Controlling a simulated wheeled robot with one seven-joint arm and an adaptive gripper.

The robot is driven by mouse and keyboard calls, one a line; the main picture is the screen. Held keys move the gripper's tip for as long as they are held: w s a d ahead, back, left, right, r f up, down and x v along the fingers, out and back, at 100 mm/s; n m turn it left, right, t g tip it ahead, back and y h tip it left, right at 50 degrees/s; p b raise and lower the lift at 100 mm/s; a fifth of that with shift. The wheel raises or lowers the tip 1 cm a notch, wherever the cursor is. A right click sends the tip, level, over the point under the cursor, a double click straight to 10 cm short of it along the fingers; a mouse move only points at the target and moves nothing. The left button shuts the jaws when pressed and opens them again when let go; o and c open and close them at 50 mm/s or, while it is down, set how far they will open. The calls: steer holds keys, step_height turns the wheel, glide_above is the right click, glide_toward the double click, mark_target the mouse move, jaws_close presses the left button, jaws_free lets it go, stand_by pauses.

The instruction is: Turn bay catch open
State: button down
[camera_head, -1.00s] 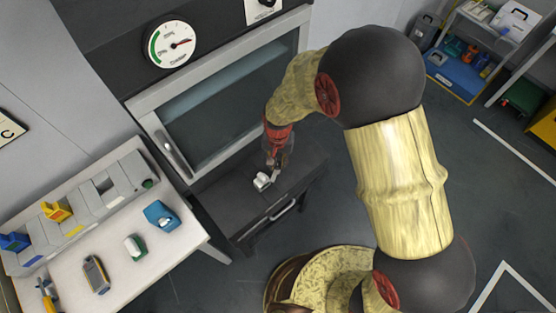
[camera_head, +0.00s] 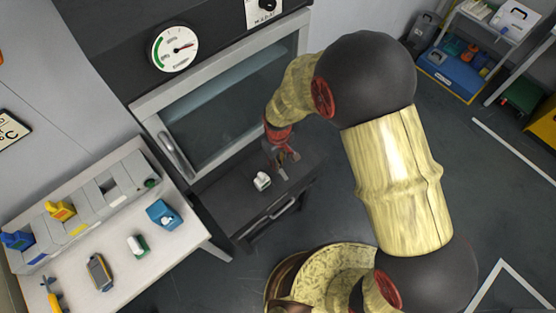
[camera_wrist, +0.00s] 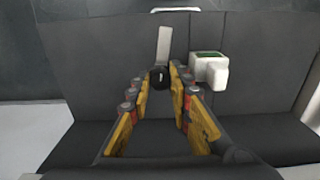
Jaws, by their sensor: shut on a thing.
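The bay catch (camera_wrist: 164,45) is a pale metal tab on a round black hub. In the wrist view it points away from me, toward the bay's handle, leaning slightly right. The tab also shows small in the head view (camera_head: 283,174). My gripper (camera_wrist: 161,76) has its yellow-padded fingers shut around the hub end of the catch; in the head view the gripper (camera_head: 280,157) is over the dark bay top. A white block with a green top (camera_wrist: 211,70) stands just right of the fingers, apart from them. It is left of the gripper in the head view (camera_head: 262,181).
The dark bay (camera_head: 235,195) has a bar handle (camera_head: 284,209) on its front. A glazed cabinet door (camera_head: 225,110) with a gauge (camera_head: 174,46) above stands behind. A bench (camera_head: 75,275) with coloured items is at left. Shelves are at upper right.

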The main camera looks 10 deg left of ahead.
steer(key=shift+n, duration=0.9)
steer(key=shift+a, duration=0.1)
steer(key=c, duration=1.7)
jaws_free()
steer(key=shift+c, duration=0.2)
steer(key=shift+o, duration=0.6)
steer(key=shift+r, duration=0.15)
step_height(320, 180, up, 12)
